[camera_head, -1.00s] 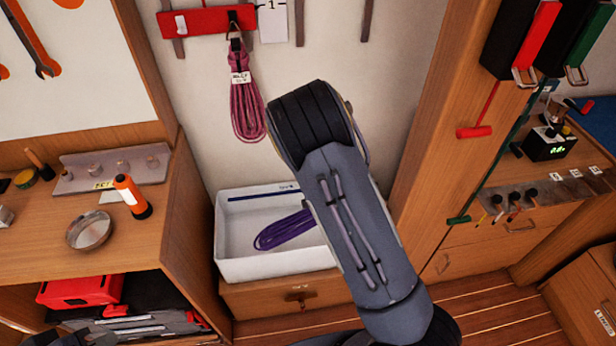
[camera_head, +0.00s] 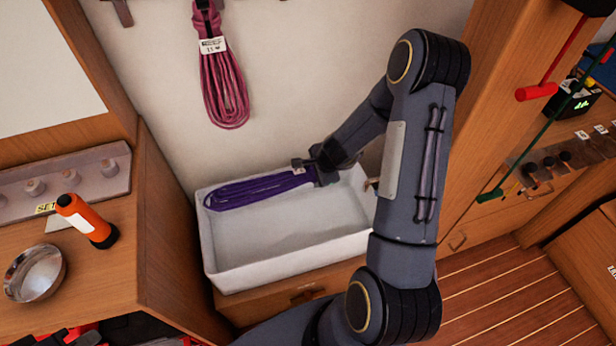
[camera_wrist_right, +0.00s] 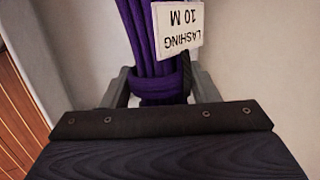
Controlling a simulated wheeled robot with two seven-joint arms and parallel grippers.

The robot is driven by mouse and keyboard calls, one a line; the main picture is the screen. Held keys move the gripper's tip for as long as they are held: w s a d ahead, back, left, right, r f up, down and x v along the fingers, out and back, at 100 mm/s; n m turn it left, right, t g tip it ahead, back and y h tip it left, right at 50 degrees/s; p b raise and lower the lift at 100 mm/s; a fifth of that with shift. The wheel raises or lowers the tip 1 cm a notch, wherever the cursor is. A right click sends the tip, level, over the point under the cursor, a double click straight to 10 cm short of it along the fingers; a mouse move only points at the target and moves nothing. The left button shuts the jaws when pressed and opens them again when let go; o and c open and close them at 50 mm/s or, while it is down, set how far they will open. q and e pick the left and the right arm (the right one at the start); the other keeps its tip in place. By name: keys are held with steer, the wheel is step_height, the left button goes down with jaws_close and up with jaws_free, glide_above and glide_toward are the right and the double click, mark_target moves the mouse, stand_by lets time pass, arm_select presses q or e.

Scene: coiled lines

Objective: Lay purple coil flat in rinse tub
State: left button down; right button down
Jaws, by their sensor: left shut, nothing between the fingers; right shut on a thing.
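The purple coil (camera_head: 255,190) stretches leftward from my right gripper (camera_head: 318,172) along the back of the white rinse tub (camera_head: 235,283). My right gripper is shut on the coil's bound end, at the back of the tub. I cannot tell whether the coil touches the tub floor. In the right wrist view, the purple strands (camera_wrist_right: 150,40) run up from between the fingers, and a white tag (camera_wrist_right: 178,28) reading "LASHING 10 M" hangs on them. The front of the tub floor is bare. My left gripper is not visible.
A pink coil (camera_head: 224,90) hangs on the wall above the tub. An orange flashlight (camera_head: 85,220) and a metal bowl (camera_head: 34,272) stand on the left counter (camera_head: 100,275). A wooden post (camera_head: 480,110) rises right of the tub.

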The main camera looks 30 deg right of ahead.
steer(key=shift+w+f+b, duration=0.25)
steer(key=shift+f+b, duration=0.05)
steer(key=shift+f, duration=0.4)
step_height(320, 180, down, 22)
steer(key=b, duration=2.2)
steer(key=shift+f, duration=0.25)
steer(key=shift+c, duration=2.2)
jaws_free()
steer(key=shift+s, duration=0.1)
steer(key=p+v, duration=0.3)
steer(key=v, duration=0.5)
